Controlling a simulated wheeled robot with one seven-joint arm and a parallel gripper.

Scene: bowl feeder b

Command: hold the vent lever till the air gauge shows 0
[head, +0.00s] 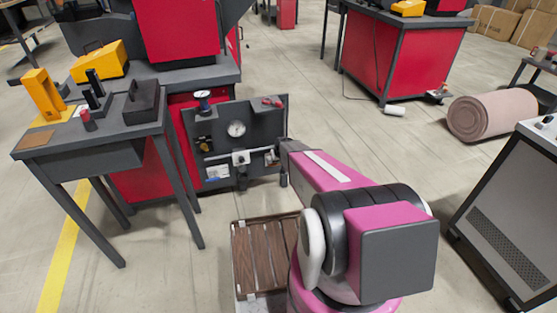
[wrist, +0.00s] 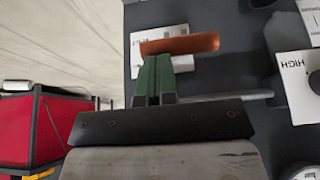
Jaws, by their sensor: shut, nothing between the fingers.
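My gripper (wrist: 154,72) is shut and empty in the wrist view. Its fingertips are close to an orange-copper bar (wrist: 190,44), which seems to be the vent lever; whether they touch it I cannot tell. The bar lies across the picture, in front of a white label on the dark panel. In the head view the panel (head: 218,112) stands left of my gripper's end. The round white air gauge (head: 236,128) is on the panel; its needle is too small to read. In the wrist view only an edge of a dial shows at bottom right.
A grey pipe with a valve (head: 240,157) crosses the panel, and a red knob (head: 273,102) is on its top right. A grey table (head: 60,142) stands to the left. A wooden pallet (head: 262,252) lies on the floor below. A beige roll (head: 490,115) lies right.

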